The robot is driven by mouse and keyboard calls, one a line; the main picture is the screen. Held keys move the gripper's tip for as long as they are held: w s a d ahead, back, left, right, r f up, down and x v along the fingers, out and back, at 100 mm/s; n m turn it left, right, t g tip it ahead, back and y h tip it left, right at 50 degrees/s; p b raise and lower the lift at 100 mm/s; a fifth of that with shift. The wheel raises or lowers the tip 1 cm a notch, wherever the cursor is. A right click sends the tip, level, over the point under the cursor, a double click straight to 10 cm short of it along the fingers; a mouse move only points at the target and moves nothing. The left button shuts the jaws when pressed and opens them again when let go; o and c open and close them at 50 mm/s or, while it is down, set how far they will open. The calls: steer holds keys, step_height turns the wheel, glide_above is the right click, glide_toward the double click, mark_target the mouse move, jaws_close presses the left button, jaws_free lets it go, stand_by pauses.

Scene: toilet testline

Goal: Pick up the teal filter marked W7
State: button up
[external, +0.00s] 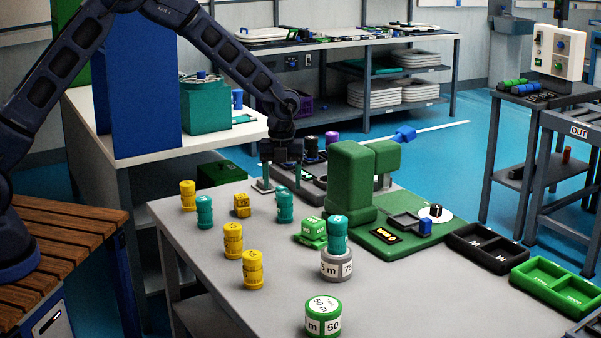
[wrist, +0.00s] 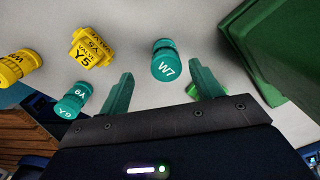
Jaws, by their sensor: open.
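The teal filter marked W7 (wrist: 163,64) stands on the grey table just beyond and between my fingertips in the wrist view. By its place, it is the teal cylinder (external: 284,207) near my gripper in the external view. My gripper (external: 279,184) is open and empty, above the table. Its two teal fingers (wrist: 162,77) are spread wider than the filter in the wrist view, and no contact shows.
A yellow block marked Y5 (wrist: 89,48) stands left of W7, with a yellow filter (wrist: 17,67) farther left. A tall green fixture (external: 350,180) stands right of W7. Yellow filters (external: 233,240) and a green block (external: 313,231) stand nearer the front. Some bare tabletop separates them.

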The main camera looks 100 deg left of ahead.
mark_target(285, 207)
step_height(285, 207, down, 3)
steer(key=f, duration=0.4)
steer(key=shift+w+d+f, duration=0.15)
steer(key=shift+w+d, duration=0.2)
steer(key=shift+w, duration=0.05)
steer(key=shift+f, duration=0.45)
steer(key=shift+c, duration=0.3)
steer(key=c, duration=1.1)
